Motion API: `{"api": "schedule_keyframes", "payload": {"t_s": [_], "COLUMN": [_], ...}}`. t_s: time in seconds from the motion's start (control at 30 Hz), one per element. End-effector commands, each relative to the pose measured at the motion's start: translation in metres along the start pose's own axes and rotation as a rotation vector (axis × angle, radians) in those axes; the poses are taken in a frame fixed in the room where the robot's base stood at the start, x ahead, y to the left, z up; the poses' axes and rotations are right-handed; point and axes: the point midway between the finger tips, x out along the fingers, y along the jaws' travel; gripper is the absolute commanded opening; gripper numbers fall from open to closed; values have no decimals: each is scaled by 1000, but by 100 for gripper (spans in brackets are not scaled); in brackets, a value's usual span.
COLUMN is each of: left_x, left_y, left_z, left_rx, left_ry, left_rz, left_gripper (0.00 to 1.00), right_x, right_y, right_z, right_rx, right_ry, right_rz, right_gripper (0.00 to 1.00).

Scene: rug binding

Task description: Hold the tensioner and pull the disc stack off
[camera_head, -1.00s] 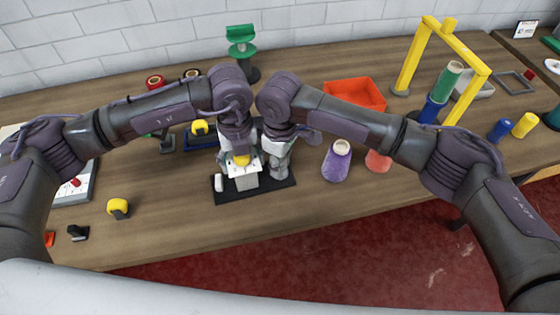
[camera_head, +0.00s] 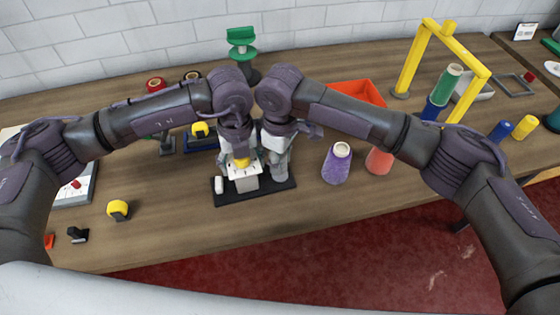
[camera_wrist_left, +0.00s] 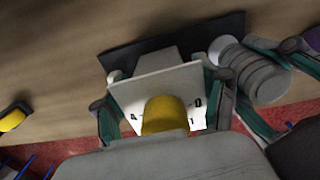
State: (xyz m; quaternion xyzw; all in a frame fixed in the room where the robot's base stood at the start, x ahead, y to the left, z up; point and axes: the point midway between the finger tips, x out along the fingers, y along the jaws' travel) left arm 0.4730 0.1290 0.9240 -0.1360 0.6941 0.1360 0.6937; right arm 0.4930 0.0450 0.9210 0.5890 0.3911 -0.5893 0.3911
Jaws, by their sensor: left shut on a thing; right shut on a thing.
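The tensioner stands on a black base plate (camera_head: 230,198) on the table. It has a grey block (camera_head: 246,184), a white dial plate (camera_head: 240,173) with markings and a yellow knob (camera_head: 241,162). The left wrist view shows the dial plate (camera_wrist_left: 135,92) and knob (camera_wrist_left: 165,116) close up. My left gripper (camera_wrist_left: 165,108) is shut on the tensioner, its fingers on either side of the dial plate. Beside it, my right gripper (camera_wrist_left: 255,85) is shut on the pale grey disc stack (camera_wrist_left: 258,78). Whether the stack is clear of its post is hidden.
A purple thread cone (camera_head: 336,166) and a salmon cone (camera_head: 378,161) stand right of the base plate. An orange bin (camera_head: 362,92) and a yellow frame (camera_head: 410,65) are behind. A yellow-topped item (camera_head: 118,208) stands front left. Table in front of the plate is clear.

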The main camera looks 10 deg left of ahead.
Motion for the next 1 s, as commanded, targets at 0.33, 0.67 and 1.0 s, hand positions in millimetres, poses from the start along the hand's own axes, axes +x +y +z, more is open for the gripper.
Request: {"api": "schedule_keyframes", "payload": {"t_s": [0.33,0.67,1.0], "left_x": [0,-1,0], "left_y": [0,0,0], "left_z": [0,0,0], "left_rx": [0,0,0], "left_ry": [-1,-1,-1], "left_rz": [-1,-1,-1], "left_gripper": [19,19,19], "right_x": [-18,-35,-52], "right_y": [0,0,0], "right_z": [0,0,0], "right_rx": [-1,-1,0], "right_ry": [1,1,2], "right_rz": [0,0,1], "right_gripper": [0,0,0]}}
